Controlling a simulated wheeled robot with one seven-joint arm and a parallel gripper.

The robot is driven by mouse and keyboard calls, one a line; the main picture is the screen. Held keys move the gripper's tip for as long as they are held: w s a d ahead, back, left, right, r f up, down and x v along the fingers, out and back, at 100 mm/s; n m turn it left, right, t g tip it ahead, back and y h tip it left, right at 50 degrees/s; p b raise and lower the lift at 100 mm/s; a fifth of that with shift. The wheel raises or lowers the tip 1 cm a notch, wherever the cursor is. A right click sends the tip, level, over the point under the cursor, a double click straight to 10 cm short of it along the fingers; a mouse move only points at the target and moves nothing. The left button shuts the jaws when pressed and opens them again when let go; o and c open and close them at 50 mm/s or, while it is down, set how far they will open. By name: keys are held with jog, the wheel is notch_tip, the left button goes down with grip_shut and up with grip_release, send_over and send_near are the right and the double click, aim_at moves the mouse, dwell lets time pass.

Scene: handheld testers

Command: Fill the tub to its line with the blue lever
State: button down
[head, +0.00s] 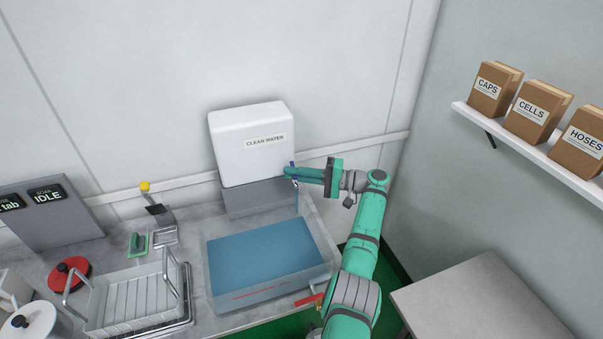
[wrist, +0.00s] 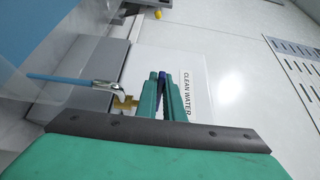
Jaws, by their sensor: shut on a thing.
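The clear tub (head: 270,287) stands on the counter and holds blue water (head: 262,252). A red line (head: 262,293) shows on its near wall; I cannot tell the exact water level against it. The white tank labelled CLEAN WATER (head: 250,145) stands behind. My gripper (head: 289,172) is at the tank's lower right, shut on the blue lever (head: 293,166). In the wrist view the blue lever (wrist: 162,77) shows between the fingers, above the brass tap (wrist: 125,102). A thin blue stream (wrist: 58,79) runs from the spout toward the tub.
A red-handled valve (head: 308,300) is at the tub's near right corner. A side table (head: 480,300) is at the right, under a shelf (head: 540,152) of boxes.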

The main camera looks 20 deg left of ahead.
jog(key=shift+d+f+g, duration=0.15)
jog(key=shift+d+g, duration=0.1)
jog(key=shift+g, duration=0.05)
dwell(0.4)
jog(key=c, duration=1.9)
grip_release()
jog(key=shift+s, duration=0.1)
jog(key=shift+o, duration=0.2)
jog(key=shift+a, duration=0.1)
